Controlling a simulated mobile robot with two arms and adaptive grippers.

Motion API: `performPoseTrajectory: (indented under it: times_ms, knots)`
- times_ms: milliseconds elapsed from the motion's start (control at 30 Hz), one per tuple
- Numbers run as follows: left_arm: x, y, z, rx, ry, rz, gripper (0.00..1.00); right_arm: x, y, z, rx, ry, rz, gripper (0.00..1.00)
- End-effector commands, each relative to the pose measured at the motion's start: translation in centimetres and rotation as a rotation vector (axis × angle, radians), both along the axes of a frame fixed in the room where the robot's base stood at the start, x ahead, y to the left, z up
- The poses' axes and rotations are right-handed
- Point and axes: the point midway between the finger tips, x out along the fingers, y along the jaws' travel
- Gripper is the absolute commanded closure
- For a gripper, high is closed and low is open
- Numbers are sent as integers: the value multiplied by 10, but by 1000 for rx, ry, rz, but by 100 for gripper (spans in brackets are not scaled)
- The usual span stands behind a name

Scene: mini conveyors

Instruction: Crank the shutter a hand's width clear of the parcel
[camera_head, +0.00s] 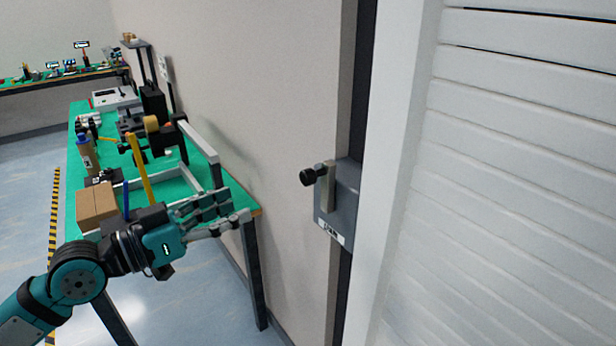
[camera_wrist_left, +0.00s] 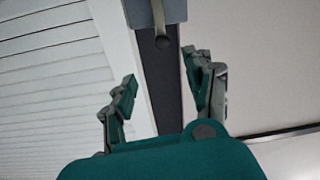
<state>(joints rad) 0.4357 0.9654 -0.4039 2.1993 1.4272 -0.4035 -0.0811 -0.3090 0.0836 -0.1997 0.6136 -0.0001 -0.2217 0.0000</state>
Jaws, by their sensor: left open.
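The white slatted shutter (camera_head: 530,190) fills the right of the head view and also shows at the left of the left wrist view (camera_wrist_left: 50,80). A grey crank box (camera_head: 345,205) is mounted on the dark rail beside it. Its crank has a light arm (camera_head: 328,188) and a black knob (camera_head: 308,177) pointing left. No parcel is identifiable by the shutter. My right gripper is out of view.
A green-topped workbench (camera_head: 170,160) stands at the left, behind my left arm, with a cardboard box (camera_head: 97,205), tools and a frame on it. A beige wall (camera_head: 250,80) lies between bench and crank. The space between my left gripper and the crank looks clear.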

Motion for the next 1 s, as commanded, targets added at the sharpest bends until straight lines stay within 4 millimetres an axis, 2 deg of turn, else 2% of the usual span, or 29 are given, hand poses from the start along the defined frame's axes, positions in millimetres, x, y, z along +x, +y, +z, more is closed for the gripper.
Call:
performPoseTrajectory:
  times_ms: [33,200,367,600,800,1000]
  knots:
    - [5,-6,6,-5,-1,-1,47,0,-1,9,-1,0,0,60]
    - [27,-34,8,-7,-1,0,47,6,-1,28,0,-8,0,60]
    - [48,-62,7,-7,-1,0,47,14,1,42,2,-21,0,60]
    - [80,-100,5,-5,1,1,47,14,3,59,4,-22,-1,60]
    - [97,-121,3,0,0,3,47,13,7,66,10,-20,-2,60]
    - [103,-128,1,0,-2,4,47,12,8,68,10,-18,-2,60]
